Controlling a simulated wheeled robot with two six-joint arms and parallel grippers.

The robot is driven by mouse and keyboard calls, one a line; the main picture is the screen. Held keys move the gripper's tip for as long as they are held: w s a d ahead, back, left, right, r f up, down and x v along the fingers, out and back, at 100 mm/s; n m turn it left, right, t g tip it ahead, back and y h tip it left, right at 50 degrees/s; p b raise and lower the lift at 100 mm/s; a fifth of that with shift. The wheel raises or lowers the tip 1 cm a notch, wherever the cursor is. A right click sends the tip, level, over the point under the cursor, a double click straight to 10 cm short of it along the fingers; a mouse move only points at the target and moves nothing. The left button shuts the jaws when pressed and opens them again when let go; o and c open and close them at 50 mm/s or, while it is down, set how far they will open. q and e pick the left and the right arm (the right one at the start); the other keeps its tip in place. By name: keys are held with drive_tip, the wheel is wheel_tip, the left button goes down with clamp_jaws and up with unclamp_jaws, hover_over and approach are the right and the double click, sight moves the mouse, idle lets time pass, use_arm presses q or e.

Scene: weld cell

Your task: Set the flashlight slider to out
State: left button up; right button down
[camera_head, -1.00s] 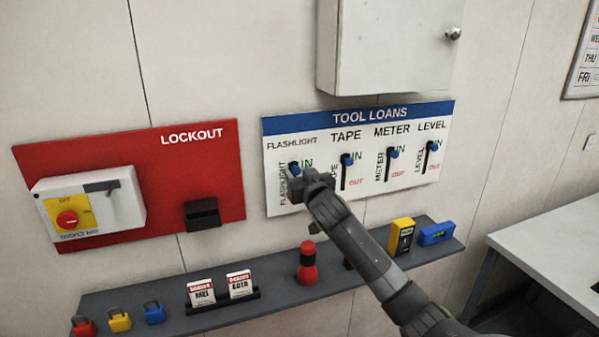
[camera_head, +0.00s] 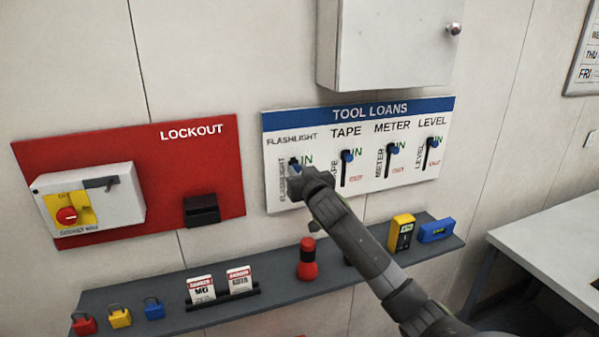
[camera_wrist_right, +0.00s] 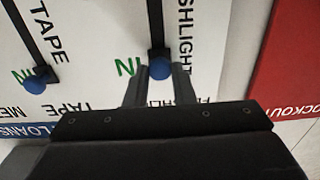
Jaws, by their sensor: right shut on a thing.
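The white tool loans board (camera_head: 300,195) hangs on the wall with a blue header and several sliders with blue knobs. The flashlight slider's blue knob (camera_head: 294,162) is at the top of its slot, beside the green IN label. My right gripper (camera_head: 296,172) is at this knob and hides the lower part of the slot. In the right wrist view, the blue knob (camera_wrist_right: 159,69) sits between the two fingertips of my right gripper (camera_wrist_right: 159,76), which is shut on it. My left gripper is not in view.
The tape (camera_head: 347,156), meter and level sliders stand to the right, all up at IN. A grey shelf (camera_head: 280,287) below holds a red flashlight (camera_head: 307,259), padlocks and tags. A red lockout board (camera_head: 120,220) is at left, a white cabinet (camera_head: 385,45) above.

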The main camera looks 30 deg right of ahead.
wheel_tip(320, 180, down, 9)
drive_tip(key=b, duration=0.5)
drive_tip(key=shift+b, duration=0.35)
drive_tip(key=c, duration=1.2)
unclamp_jaws()
drive_tip(key=shift+c, duration=0.2)
drive_tip(key=shift+r, duration=0.1)
drive_tip(key=b+v, duration=0.4)
drive_tip(key=v, duration=1.3)
drive_tip(key=shift+s+a, duration=0.15)
